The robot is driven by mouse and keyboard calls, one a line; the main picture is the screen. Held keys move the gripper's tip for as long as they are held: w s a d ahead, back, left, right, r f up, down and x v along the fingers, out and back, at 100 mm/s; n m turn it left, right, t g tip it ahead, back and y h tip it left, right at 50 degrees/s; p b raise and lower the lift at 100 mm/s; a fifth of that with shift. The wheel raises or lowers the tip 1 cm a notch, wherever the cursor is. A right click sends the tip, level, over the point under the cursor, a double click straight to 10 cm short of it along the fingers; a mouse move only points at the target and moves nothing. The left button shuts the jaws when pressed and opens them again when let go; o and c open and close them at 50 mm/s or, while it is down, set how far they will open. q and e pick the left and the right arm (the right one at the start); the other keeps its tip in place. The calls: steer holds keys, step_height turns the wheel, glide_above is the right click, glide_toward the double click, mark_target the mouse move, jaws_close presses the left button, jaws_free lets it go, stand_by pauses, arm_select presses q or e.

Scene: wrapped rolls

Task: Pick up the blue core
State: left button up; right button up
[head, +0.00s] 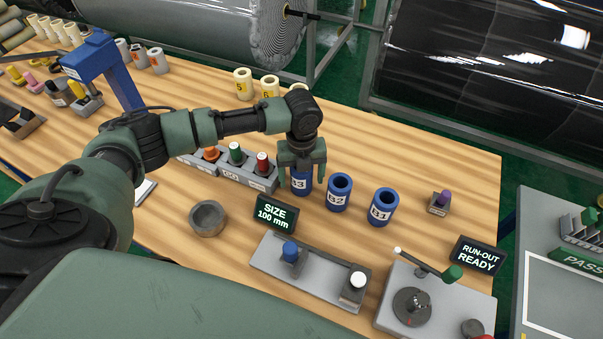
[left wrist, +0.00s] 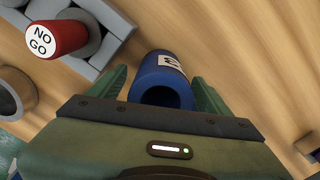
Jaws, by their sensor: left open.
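Three blue cores stand in a row on the wooden table: one labelled 33 or B3 (head: 300,186), a middle one (head: 338,193) and one labelled B1 (head: 382,208). My left gripper (head: 302,178) is over the leftmost core, with a finger on each side of it. In the left wrist view this blue core (left wrist: 162,78) lies between the two open green fingers (left wrist: 160,92), its hollow end facing the camera. I cannot tell whether the fingers touch it. The gripper hides the core's top in the head view. My right gripper is not in view.
A SIZE 100 mm sign (head: 274,214), a grey bowl (head: 208,218) and a gauge block (head: 250,178) with green and red plugs stand close by. A fixture plate (head: 318,283) and a run-out device (head: 435,300) are in front. Cream rolls (head: 243,84) stand behind.

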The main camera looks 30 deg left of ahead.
arm_select(q)
steer(key=shift+f, duration=0.95)
steer(key=shift+c, duration=0.3)
steer(key=c, duration=1.5)
steer(key=shift+c, duration=0.2)
